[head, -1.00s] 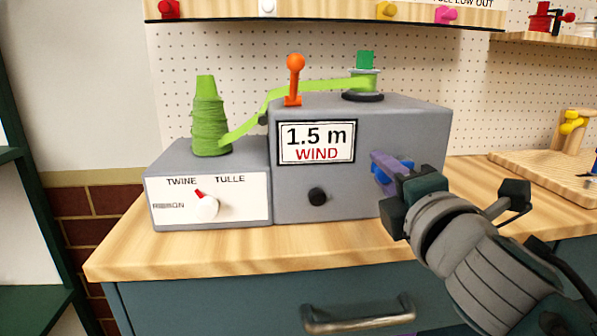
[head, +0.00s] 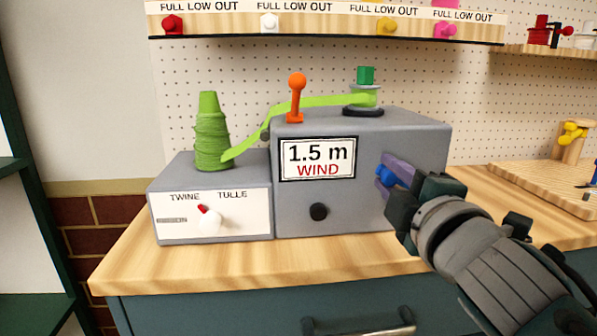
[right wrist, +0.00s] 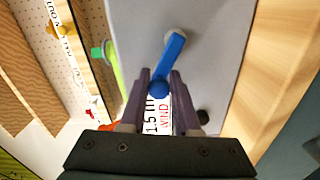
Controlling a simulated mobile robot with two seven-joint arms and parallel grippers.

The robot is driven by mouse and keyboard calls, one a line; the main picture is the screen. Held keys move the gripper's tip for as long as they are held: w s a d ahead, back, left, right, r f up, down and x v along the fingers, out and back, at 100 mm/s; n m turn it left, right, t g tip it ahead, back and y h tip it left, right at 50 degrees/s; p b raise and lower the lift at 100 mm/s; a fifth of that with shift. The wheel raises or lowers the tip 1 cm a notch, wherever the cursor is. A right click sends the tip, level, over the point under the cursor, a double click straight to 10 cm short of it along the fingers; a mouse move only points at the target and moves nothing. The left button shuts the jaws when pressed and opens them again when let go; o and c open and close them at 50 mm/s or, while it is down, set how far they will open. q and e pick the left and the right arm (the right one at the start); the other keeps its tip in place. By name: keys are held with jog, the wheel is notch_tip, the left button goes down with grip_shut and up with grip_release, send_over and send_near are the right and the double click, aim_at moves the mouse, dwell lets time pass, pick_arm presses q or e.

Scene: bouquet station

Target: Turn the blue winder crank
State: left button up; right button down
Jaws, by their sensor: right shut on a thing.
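The grey winder box (head: 360,205) stands on the wooden bench with a sign reading 1.5 m WIND. The blue crank (head: 385,176) is on its front face at the right, partly hidden by my right gripper (head: 391,171). In the right wrist view the blue crank (right wrist: 172,60) runs from a pivot down to a round blue knob between the purple fingers of my right gripper (right wrist: 160,84). That gripper is shut on the knob. A green ribbon (head: 310,101) runs from a green cone spool (head: 211,135) to a spool on top (head: 364,95). My left gripper is not in view.
An orange lever (head: 296,97) stands on the winder's top. A white selector panel (head: 240,210) with a red-tipped knob is at the left. A wooden rack (head: 545,185) stands on the bench at the right. A shelf with coloured knobs hangs above.

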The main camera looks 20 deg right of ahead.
jog(key=shift+r, duration=0.25)
jog(key=c, duration=1.1)
grip_release()
jog(key=o, duration=0.4)
jog(key=shift+f, duration=0.15)
jog(key=shift+o, duration=0.2)
jog(key=shift+s, duration=0.1)
jog(key=v, duration=0.9)
jog(key=shift+s, duration=0.4)
